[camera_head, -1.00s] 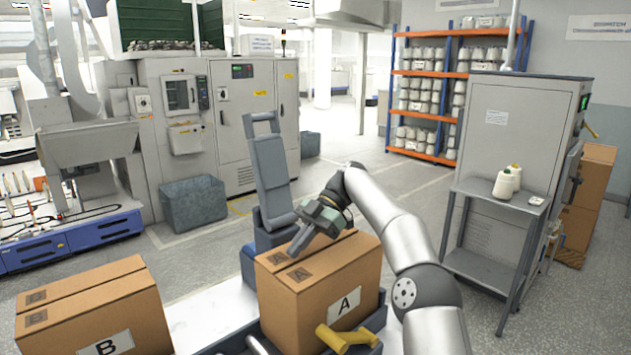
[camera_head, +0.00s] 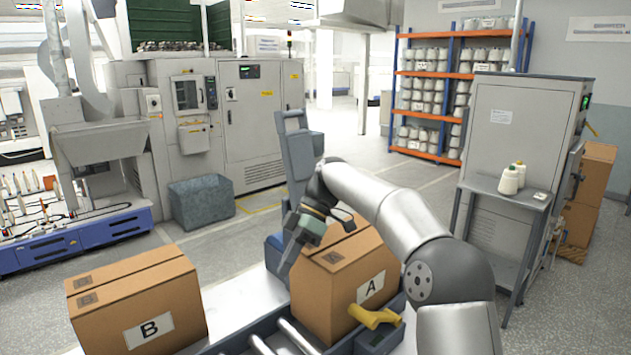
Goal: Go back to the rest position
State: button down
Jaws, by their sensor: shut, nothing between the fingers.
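My gripper (camera_head: 285,262) is at the end of my arm, left of and close to the upper left edge of the box marked A (camera_head: 345,285). It points downward and is shut, with nothing in it. I cannot tell from this angle whether it touches the box. My forearm passes over the box and hides part of its top. Box A is closed brown cardboard and stands on a grey holder with a yellow handle (camera_head: 376,317) in front.
A box marked B (camera_head: 138,305) stands to the left. A small table (camera_head: 497,190) with two cones (camera_head: 511,178) is at the right beside a grey cabinet (camera_head: 520,115). Grey machines and a bin (camera_head: 201,200) stand behind. Open floor lies between the bin and the shelves (camera_head: 432,105).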

jog(key=s+d+f+m+t+h, duration=0.2)
jog(key=s+d+f+m, duration=0.2)
jog(key=s, duration=0.6)
jog(key=s+d+f+m+t+h, duration=0.1)
jog(key=s+d+f+m+t, duration=0.1)
jog(key=s+d+f+m, duration=0.3)
jog(key=s+d+f+m+t+h, duration=0.2)
jog(key=s+d+f+m, duration=0.2)
jog(key=s+d+m, duration=0.7)
jog(key=s, duration=0.3)
jog(key=shift+s+d+f+m+h, duration=0.2)
jog(key=shift+s+f+m+h, duration=0.1)
jog(key=shift+s, duration=0.1)
